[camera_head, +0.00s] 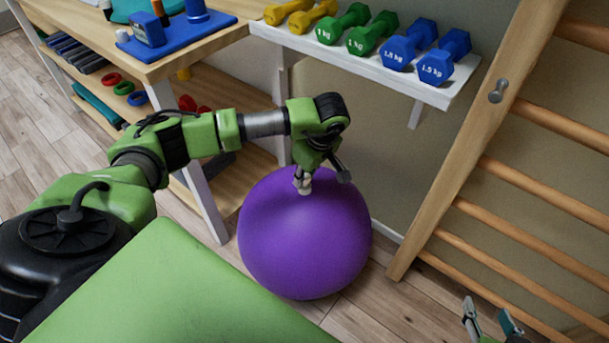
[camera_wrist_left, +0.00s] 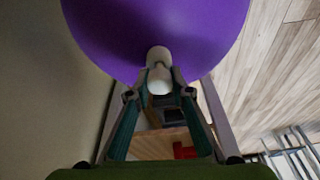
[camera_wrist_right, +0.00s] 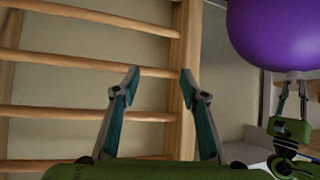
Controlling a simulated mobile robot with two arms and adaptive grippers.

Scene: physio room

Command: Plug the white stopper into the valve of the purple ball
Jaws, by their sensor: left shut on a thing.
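The purple ball (camera_head: 306,240) rests on the floor below the dumbbell shelf. It fills the top of the left wrist view (camera_wrist_left: 150,20) and shows at the upper right of the right wrist view (camera_wrist_right: 285,35). My left gripper (camera_head: 303,186) is at the top of the ball, shut on the white stopper (camera_wrist_left: 158,72). The stopper's far end meets or nearly meets the ball's surface; the valve is hidden and I cannot tell if the stopper is in it. My right gripper (camera_wrist_right: 158,80) is open and empty, at the lower right of the head view (camera_head: 490,322).
Wooden wall bars (camera_head: 520,170) stand at the right. A white shelf (camera_head: 360,62) with yellow, green and blue dumbbells is behind the ball. A wooden table (camera_head: 200,48) is at upper left. A green padded surface (camera_head: 165,295) lies in front.

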